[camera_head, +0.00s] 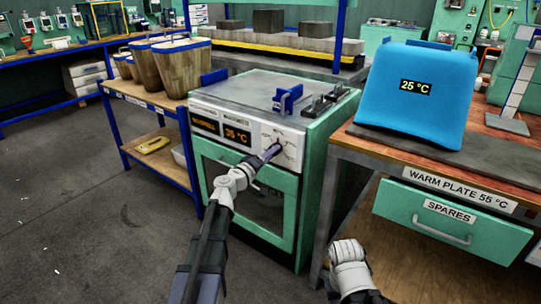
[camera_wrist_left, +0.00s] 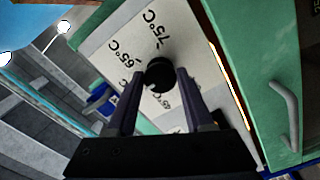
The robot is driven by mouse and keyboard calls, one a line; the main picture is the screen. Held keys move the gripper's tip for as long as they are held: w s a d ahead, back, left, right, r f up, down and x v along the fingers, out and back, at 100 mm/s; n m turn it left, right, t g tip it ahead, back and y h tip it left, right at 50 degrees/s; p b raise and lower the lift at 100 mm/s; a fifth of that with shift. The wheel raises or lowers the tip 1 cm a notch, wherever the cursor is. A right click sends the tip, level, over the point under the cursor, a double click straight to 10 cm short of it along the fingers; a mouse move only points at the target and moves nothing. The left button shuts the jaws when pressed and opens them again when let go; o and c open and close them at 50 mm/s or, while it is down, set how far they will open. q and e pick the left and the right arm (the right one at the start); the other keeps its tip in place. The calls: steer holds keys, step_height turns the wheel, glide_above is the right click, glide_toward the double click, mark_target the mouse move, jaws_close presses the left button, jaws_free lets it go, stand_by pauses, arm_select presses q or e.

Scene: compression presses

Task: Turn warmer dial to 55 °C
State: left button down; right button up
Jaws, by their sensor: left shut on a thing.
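The warmer (camera_head: 245,165) is a green and grey cabinet with a white front panel. Its display (camera_head: 237,135) reads 35 °C, beside a second orange-lettered display. My left gripper (camera_head: 272,151) reaches the panel from the front and is shut on the dial. In the left wrist view the round black dial (camera_wrist_left: 160,75) sits between the two fingertips. Marks for 65 °C and 75 °C show beside it; a lower mark is partly hidden by a finger. My right arm's white wrist (camera_head: 349,262) is low in the head view, away from the warmer; its jaws cannot be made out.
A blue block (camera_head: 413,110) with a 25 °C display stands on the bench at right, above a "WARM PLATE 55 °C" label (camera_head: 460,190) and a green drawer (camera_head: 450,222). A blue bracket (camera_head: 288,98) is on the warmer's top. Wooden buckets (camera_head: 180,70) stand at left.

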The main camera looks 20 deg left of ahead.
arm_select(q)
steer(key=shift+d, duration=0.1)
steer(key=shift+c, duration=1.5)
jaws_free()
steer(key=shift+s, duration=0.1)
steer(key=v, duration=0.7)
steer(key=shift+s+a, duration=0.2)
steer(key=shift+s, duration=0.1)
